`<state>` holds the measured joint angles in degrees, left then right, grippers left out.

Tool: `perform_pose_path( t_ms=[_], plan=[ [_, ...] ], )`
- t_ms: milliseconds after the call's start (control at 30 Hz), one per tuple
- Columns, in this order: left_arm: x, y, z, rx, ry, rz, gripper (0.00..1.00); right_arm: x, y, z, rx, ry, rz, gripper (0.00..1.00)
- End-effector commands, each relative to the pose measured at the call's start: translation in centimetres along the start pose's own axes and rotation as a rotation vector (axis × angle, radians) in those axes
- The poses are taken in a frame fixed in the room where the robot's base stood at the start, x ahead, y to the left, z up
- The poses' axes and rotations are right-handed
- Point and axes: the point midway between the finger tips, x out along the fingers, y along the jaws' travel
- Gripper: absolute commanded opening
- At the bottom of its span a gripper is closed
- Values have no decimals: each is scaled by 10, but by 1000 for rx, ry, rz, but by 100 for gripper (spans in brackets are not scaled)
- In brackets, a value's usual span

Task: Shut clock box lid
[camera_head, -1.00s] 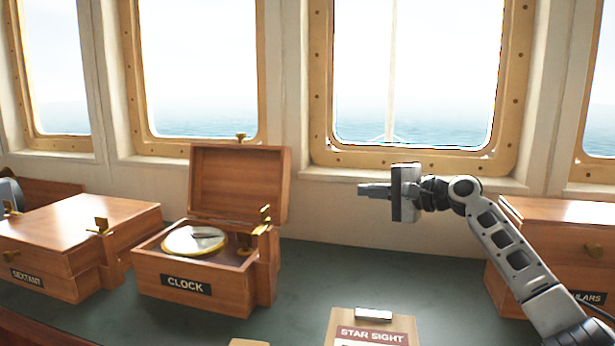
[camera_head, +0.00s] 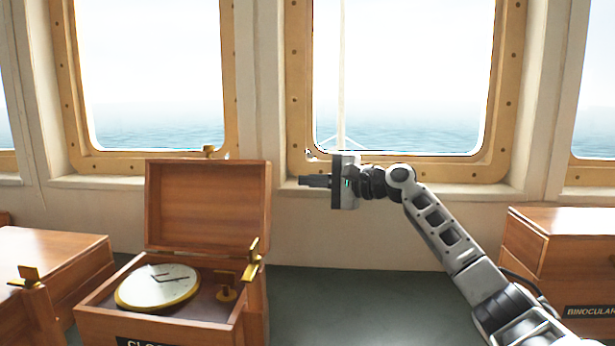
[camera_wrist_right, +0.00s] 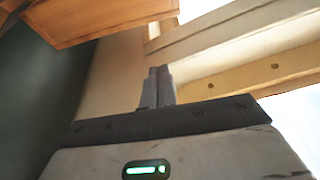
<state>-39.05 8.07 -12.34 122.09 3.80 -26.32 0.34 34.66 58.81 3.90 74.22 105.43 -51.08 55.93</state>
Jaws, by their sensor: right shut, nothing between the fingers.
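The wooden clock box (camera_head: 175,325) stands open on the counter, left of centre in the head view. Its lid (camera_head: 207,205) is raised upright at the back. A round clock with a pale dial and brass rim (camera_head: 158,286) lies inside. A brass latch (camera_head: 251,262) shows at the box's right side. My right gripper (camera_head: 314,181) is shut and empty, pointing left, a short way right of the raised lid and apart from it. Its closed fingers (camera_wrist_right: 157,87) show in the right wrist view, with wood (camera_wrist_right: 90,18) at upper left. My left gripper is not in view.
The sextant box (camera_head: 50,260), lid closed, stands left of the clock box. The binoculars box (camera_head: 570,250) stands at the right. Windows and their frames (camera_head: 395,168) rise behind. The dark green counter (camera_head: 340,300) is clear between the clock box and my right arm.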

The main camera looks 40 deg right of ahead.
Motion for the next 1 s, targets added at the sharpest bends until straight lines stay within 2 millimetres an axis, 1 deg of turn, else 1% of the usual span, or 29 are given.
perform_pose_path(
  t_ms=[33,100,400,500,800,1000],
  plan=[
    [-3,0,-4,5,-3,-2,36,12,-4,2,3,-4,-3,0],
    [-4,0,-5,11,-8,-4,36,25,-4,2,3,-3,-3,0],
    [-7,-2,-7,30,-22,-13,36,70,-2,1,2,-2,-1,0],
    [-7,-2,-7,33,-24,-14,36,64,0,10,-6,2,4,0],
    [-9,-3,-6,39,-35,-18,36,56,1,33,-2,1,4,0],
    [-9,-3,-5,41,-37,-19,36,54,1,38,0,0,2,0]
  ],
)
